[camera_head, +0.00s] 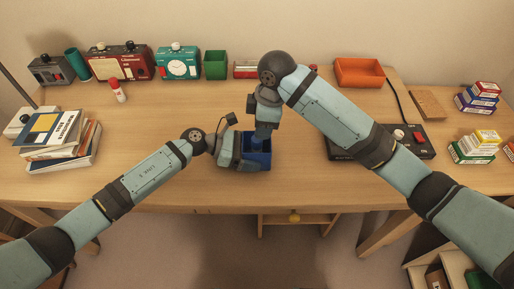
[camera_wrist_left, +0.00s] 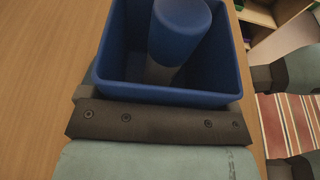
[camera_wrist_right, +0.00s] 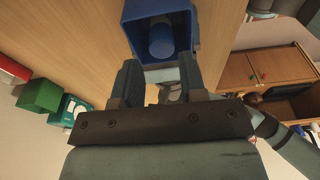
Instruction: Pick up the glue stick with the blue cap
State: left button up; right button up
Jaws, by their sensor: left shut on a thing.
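The glue stick with the blue cap (camera_wrist_left: 181,25) stands inside a small open blue box (camera_wrist_left: 120,85). The right wrist view also shows the blue cap (camera_wrist_right: 160,40) in the box (camera_wrist_right: 130,15). In the head view the box (camera_head: 262,163) is near the table's front edge, and the glue stick is mostly hidden by my right arm. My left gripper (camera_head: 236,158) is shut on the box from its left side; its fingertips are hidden. My right gripper (camera_wrist_right: 158,75) is above the box, pointing down, with its fingers apart and empty.
A glue stick with a red cap (camera_head: 117,91) stands at the back left. Books (camera_head: 62,140) lie at the left. A green box (camera_head: 215,65) and an orange tray (camera_head: 358,72) are along the back. A dark panel with knobs (camera_head: 410,140) lies right of my right arm.

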aim_at(256, 143)
jog(key=f, duration=0.2)
jog(key=a+f, duration=0.1)
jog(key=f, duration=0.4)
jog(key=shift+a+f, duration=0.15)
jog(key=shift+a, duration=0.2)
jog(key=shift+c, duration=0.5)
jog(key=c, duration=0.5)
notch_tip(256, 143, up, 10)
jog(key=shift+r, duration=0.1)
pick_arm(q)
jog(key=o, duration=0.6)
jog(key=shift+c, duration=0.2)
